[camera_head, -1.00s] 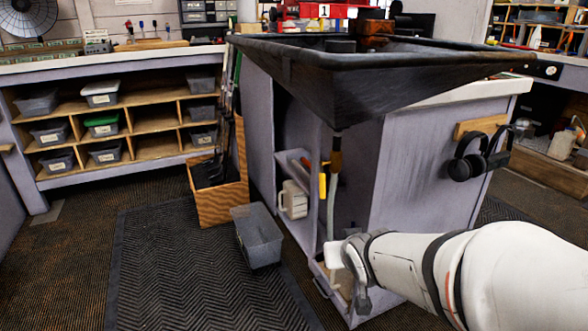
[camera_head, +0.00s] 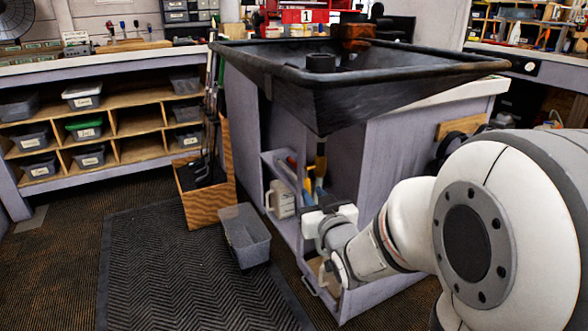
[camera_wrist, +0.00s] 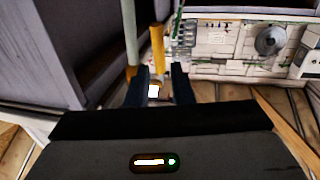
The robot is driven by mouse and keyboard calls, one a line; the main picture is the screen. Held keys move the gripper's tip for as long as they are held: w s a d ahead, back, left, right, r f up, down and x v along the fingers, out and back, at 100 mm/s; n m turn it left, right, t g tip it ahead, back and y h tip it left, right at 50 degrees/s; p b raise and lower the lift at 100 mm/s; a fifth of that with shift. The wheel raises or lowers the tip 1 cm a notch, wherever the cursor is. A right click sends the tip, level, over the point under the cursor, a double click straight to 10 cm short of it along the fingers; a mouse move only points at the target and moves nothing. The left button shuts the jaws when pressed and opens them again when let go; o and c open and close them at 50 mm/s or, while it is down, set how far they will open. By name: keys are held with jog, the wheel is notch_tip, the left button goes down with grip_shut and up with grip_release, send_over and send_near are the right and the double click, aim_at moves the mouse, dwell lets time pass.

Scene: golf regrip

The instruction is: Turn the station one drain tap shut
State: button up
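The black basin (camera_head: 340,95) of station one has a brass drain fitting (camera_head: 321,150) under it. The tap's yellow handle (camera_head: 319,188) hangs upright below the fitting, just above my gripper (camera_head: 318,205). In the wrist view the yellow handle (camera_wrist: 157,48) points down toward the gap between my two dark fingers (camera_wrist: 160,85). The fingers are apart, with a small bright patch and a brass-coloured bit visible between them. Whether either finger touches the handle cannot be told. A pale hose (camera_wrist: 128,35) runs just left of the handle.
The cabinet's side panel (camera_head: 385,165) is close on the right of the tap. A white jug (camera_head: 281,200) stands on the shelf to the left. Golf clubs stand in a wooden box (camera_head: 200,200).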

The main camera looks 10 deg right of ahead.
aim_at(309, 186)
jog(key=shift+w+a+r+p, duration=0.15)
jog(key=shift+w+p, duration=1.1)
jog(key=shift+p, duration=0.55)
jog(key=shift+w+a+f+b, duration=0.1)
jog(key=shift+w+f+b, duration=0.1)
jog(key=shift+w, duration=0.25)
jog(key=shift+w+f+b, duration=0.1)
jog(key=shift+w+b, duration=0.05)
jog(key=shift+w, duration=0.3)
jog(key=shift+w+r, duration=0.1)
jog(key=shift+w, duration=0.4)
grip_shut()
